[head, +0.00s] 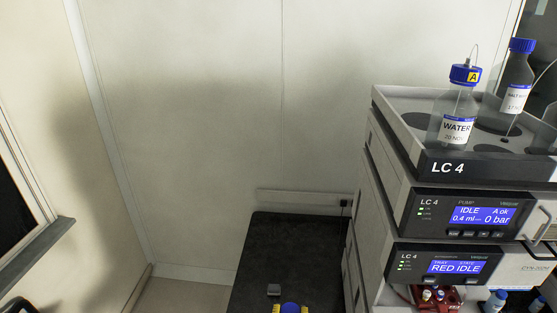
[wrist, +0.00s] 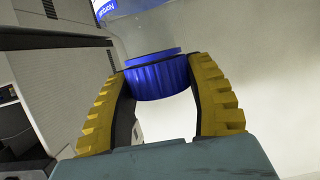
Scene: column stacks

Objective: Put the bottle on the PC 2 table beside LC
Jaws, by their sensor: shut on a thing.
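My gripper (wrist: 160,72) is shut around the blue cap (wrist: 158,82) of a clear bottle (wrist: 150,35). The yellow ribbed fingers lie on both sides of the cap. The bottle's body extends beyond the cap, with part of a blue and white label at the top edge of the wrist view. In the head view only the blue cap (head: 291,308) between bits of yellow finger shows at the bottom edge; the bottle's body is hidden. A black table (head: 290,255) stands left of the LC 4 stack (head: 440,225). No PC 2 label is visible.
A WATER bottle (head: 455,115) and a salt bottle (head: 515,78) stand in the tray on top of the LC 4 stack. Small vials (head: 435,295) sit low at the right.

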